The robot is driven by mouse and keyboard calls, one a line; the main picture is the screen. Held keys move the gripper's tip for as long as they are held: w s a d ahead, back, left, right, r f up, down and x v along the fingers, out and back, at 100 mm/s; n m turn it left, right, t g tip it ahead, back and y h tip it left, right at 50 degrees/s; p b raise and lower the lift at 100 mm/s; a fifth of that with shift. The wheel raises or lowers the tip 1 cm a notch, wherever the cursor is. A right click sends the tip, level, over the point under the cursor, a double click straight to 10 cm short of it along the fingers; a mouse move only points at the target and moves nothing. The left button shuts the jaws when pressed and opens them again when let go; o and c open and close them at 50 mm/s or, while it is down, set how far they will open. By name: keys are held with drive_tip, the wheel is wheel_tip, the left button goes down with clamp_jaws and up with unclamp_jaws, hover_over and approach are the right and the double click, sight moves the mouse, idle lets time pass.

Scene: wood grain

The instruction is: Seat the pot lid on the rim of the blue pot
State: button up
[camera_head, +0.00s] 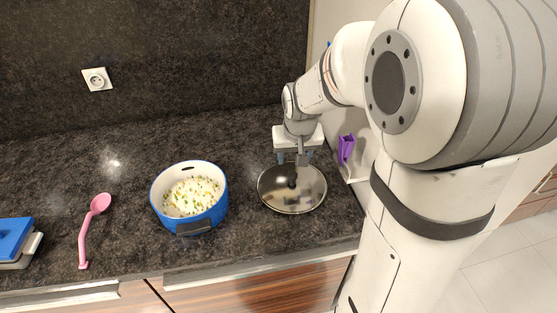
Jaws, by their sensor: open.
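The blue pot (209,217) stands upright and uncovered on the dark counter, left of the lid. Pale food with green bits fills its inside, and a dark handle shows at its front. The pot lid (305,199), round and shiny with a dark knob (292,182), lies flat on the counter to the right of the pot, apart from it. My gripper (292,161) is above the far part of the lid, pointing down near the knob. Its jaws are open and hold nothing. I cannot tell whether a finger touches the knob.
A pink ladle (84,236) lies left of the pot. A blue-topped container (14,240) is at the far left. A purple object (346,149) is right of my gripper by the wall. The dark counter (130,170) is clear behind the pot.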

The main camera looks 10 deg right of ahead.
sight(293, 174)
drive_tip(key=x, duration=0.2)
drive_tip(key=p+x, duration=0.1)
drive_tip(key=x, duration=0.5)
drive_tip(key=shift+s+d+f, duration=0.1)
drive_tip(key=shift+s, duration=0.15)
clamp_jaws()
idle(0.4)
